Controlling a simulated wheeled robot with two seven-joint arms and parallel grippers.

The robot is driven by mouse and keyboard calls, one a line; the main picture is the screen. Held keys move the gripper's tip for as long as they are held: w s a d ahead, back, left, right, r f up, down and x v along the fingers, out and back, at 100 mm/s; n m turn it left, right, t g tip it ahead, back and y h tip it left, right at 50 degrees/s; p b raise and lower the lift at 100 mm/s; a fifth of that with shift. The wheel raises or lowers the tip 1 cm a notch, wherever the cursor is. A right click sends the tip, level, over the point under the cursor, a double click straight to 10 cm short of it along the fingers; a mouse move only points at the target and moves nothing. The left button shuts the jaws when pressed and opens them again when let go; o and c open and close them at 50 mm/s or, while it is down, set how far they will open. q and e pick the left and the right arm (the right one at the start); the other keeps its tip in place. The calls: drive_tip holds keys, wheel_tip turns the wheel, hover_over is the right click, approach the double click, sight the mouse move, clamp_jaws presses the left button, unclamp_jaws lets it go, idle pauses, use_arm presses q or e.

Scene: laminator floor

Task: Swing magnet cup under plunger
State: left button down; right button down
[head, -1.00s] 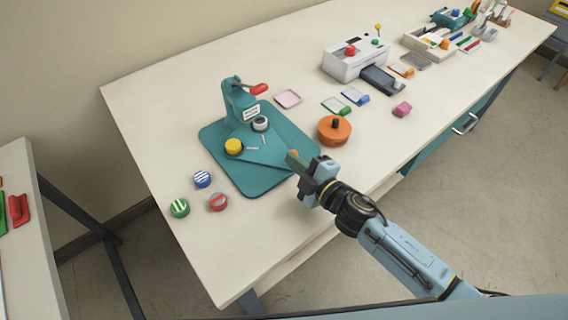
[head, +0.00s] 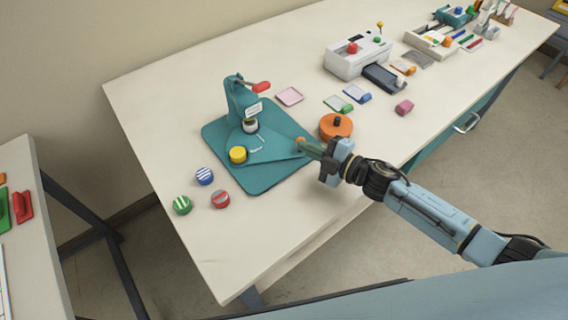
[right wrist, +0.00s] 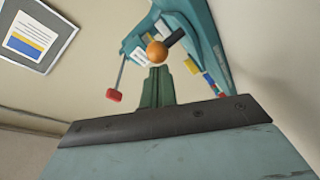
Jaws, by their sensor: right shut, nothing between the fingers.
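A teal press (head: 238,100) with a red-tipped lever (head: 262,86) stands on a teal base plate (head: 270,180). Its flat swing arm (head: 275,148) carries a yellow cup (head: 238,154) and a grey-white cup (head: 250,126). The grey-white cup sits at the press head, looking under the plunger; exact alignment cannot be told. An orange knob (head: 300,143) is at the arm's outer end. My right gripper (head: 308,148) is shut and empty, its tips at the knob. In the right wrist view the knob (right wrist: 157,52) shows just beyond the fingertips (right wrist: 157,76); contact is unclear.
Green (head: 182,205), blue (head: 204,176) and red (head: 220,199) striped round pieces lie left of the base plate. An orange round container (head: 336,126) stands close beyond my right gripper. A white machine (head: 357,56) is farther back. The table's front area is clear.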

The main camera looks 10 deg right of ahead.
drive_tip(key=shift+w+d, duration=0.1)
drive_tip(key=shift+d, duration=0.05)
idle(0.5)
drive_tip(key=shift+s+a+r+p, duration=0.2)
drive_tip(key=shift+s+r+p, duration=0.05)
drive_tip(key=shift+p, duration=0.2)
drive_tip(key=s+p, duration=0.1)
drive_tip(key=s+r, duration=0.1)
drive_tip(key=s+a+p, duration=0.1)
drive_tip(key=shift+s+r+p, duration=0.15)
drive_tip(key=shift+r+p, duration=0.15)
drive_tip(key=shift+r, duration=0.1)
drive_tip(key=v, duration=0.5)
drive_tip(key=b+v, duration=0.1)
drive_tip(key=v, duration=0.2)
drive_tip(key=shift+w+d+f, duration=0.2)
drive_tip(key=shift+d+f, duration=0.05)
drive_tip(key=shift+d, duration=0.2)
drive_tip(key=shift+s+d+r, duration=0.15)
drive_tip(key=shift+s+d, duration=0.15)
drive_tip(key=shift+d, duration=0.05)
